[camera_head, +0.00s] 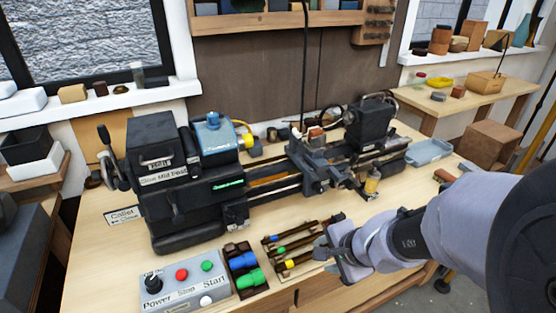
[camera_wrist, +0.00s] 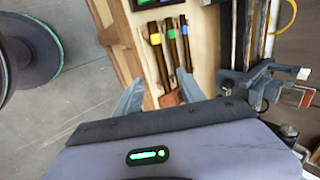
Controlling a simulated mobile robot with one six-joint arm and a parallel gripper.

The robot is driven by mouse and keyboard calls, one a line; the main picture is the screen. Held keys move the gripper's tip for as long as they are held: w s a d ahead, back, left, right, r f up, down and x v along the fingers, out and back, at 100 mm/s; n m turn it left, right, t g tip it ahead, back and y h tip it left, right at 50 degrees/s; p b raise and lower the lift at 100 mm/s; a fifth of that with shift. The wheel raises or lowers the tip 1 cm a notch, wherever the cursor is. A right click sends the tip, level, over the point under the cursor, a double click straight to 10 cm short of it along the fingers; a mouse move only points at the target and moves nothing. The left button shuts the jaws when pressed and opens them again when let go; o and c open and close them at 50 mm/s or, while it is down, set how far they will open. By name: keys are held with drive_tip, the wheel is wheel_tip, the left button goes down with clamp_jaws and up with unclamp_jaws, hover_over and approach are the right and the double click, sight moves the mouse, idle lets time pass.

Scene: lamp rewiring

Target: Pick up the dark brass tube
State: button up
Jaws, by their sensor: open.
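Three slim dark tubes lie side by side on the workbench, each with a coloured band: a yellow-banded tube (camera_head: 298,262), a green-banded tube (camera_head: 285,248) and a blue-banded tube (camera_head: 285,234). They also show in the wrist view, yellow-banded (camera_wrist: 158,50) at left, green-banded (camera_wrist: 172,42) in the middle and blue-banded (camera_wrist: 186,40) at right. I cannot tell which is the dark brass one. My gripper (camera_head: 335,247) is at the right ends of the tubes. In the wrist view my gripper (camera_wrist: 160,88) is open and holds nothing, with the tubes' near ends between its fingers.
A lathe (camera_head: 300,165) stands behind the tubes. A control box (camera_head: 185,285) with buttons sits at the front left. Beside it is a dark holder (camera_head: 238,250) with blue and green pieces. A pale blue tray (camera_head: 428,152) lies at the right. A brown piece (camera_wrist: 170,100) shows near the fingers.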

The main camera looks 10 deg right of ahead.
drive_tip(key=b, duration=0.5)
approach(308, 256)
wheel_tip(308, 256, down, 3)
drive_tip(key=a, duration=0.1)
drive_tip(key=w+f, duration=0.1)
drive_tip(key=w+f+b, duration=0.1)
drive_tip(key=w+f, duration=0.1)
drive_tip(key=w+f+b, duration=0.1)
drive_tip(key=shift+w+a+f, duration=0.25)
drive_tip(key=shift+w, duration=0.05)
drive_tip(key=shift+r, duration=0.15)
clamp_jaws()
